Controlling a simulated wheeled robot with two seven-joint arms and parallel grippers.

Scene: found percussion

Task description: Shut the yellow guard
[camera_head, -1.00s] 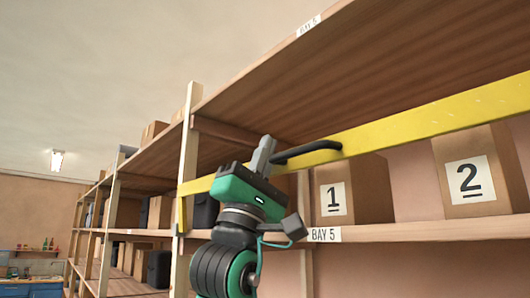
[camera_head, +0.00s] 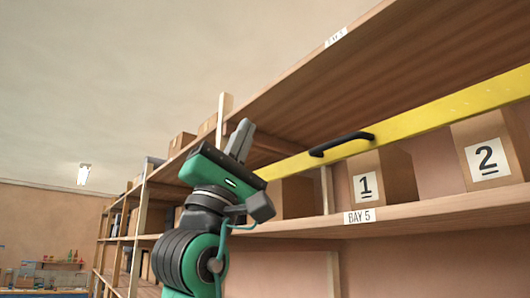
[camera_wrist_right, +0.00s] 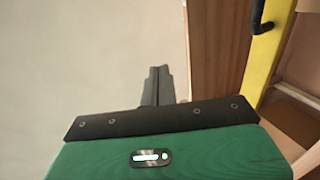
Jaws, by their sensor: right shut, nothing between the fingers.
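The yellow guard (camera_head: 440,112) is a long flat bar across the front of the bay. It slopes down to the left in the head view, and its left end is hidden behind my right gripper. Its black handle (camera_head: 342,143) sticks out from it. My right gripper (camera_head: 241,138) is shut and empty, left of the handle and apart from it, with its fingers pointing up. In the right wrist view the fingers (camera_wrist_right: 158,84) are together, and the guard (camera_wrist_right: 262,65) with its handle (camera_wrist_right: 258,18) stands to the right. My left gripper is not in view.
Boxes marked 1 (camera_head: 388,180) and 2 (camera_head: 490,150) stand behind the guard on the shelf labelled BAY 5 (camera_head: 359,216). An upper shelf board (camera_head: 350,90) overhangs them. More wooden shelving (camera_head: 120,240) runs off to the left. Open space lies left of my gripper.

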